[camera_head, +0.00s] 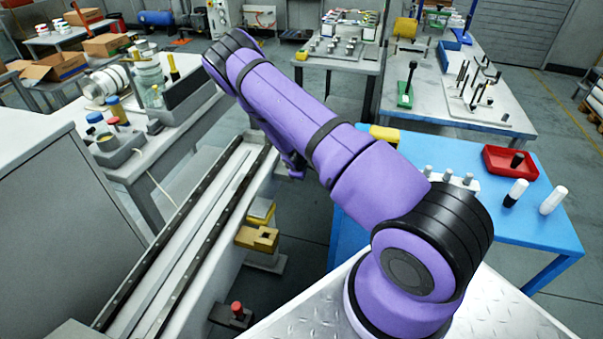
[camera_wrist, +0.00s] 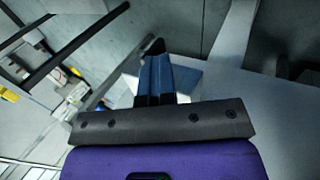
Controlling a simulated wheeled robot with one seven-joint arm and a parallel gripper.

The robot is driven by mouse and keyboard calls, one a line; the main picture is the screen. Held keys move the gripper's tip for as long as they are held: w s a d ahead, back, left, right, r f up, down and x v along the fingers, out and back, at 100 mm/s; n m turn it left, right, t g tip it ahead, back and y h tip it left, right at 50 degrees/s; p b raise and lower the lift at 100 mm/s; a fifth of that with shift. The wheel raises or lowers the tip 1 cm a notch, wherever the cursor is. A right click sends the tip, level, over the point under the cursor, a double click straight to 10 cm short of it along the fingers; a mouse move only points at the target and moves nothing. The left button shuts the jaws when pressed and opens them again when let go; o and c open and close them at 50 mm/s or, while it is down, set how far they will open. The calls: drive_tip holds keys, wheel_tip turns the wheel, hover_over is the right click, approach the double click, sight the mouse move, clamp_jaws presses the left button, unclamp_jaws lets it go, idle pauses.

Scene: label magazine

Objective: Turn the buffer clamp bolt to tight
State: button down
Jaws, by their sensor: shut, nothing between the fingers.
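My gripper (camera_wrist: 155,48) shows in the wrist view with its two fingers together and nothing between them. It is over a pale grey surface and apart from anything I can make out. In the head view my purple arm reaches away to the upper left, and the gripper itself is hidden or too small to tell. I cannot pick out a buffer clamp bolt for certain in either view. A long rail (camera_head: 190,240) with dark, studded edges runs beside my base. Yellow blocks (camera_head: 257,238) sit on its right side, and a small red knob (camera_head: 237,307) stands near its lower end.
A blue table (camera_head: 545,232) with a red tray (camera_head: 511,161) and bottles stands at right. A bench (camera_head: 135,168) with jars and cups is at left, beside a large grey cabinet (camera_head: 60,230). Dark floor (camera_head: 305,235) lies open between the rail and the blue table.

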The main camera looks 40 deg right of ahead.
drive_tip(key=shift+w+d+r+g+y, duration=0.2)
drive_tip(key=shift+d+g+y, duration=0.15)
drive_tip(key=shift+g+y, duration=0.5)
drive_tip(key=shift+w+d+r+g+y, duration=0.2)
drive_tip(key=shift+d+g+y, duration=0.15)
drive_tip(key=shift+g+y, duration=0.5)
idle(0.9)
drive_tip(key=shift+w+d, duration=0.35)
idle(0.5)
drive_tip(key=shift+w+d+g+y, duration=0.25)
drive_tip(key=shift+g+y, duration=0.05)
drive_tip(key=shift+y, duration=0.5)
drive_tip(key=shift+w+d+f, duration=0.15)
drive_tip(key=shift+w+d, duration=0.05)
drive_tip(key=shift+d, duration=0.1)
idle(0.5)
drive_tip(key=shift+r, duration=0.85)
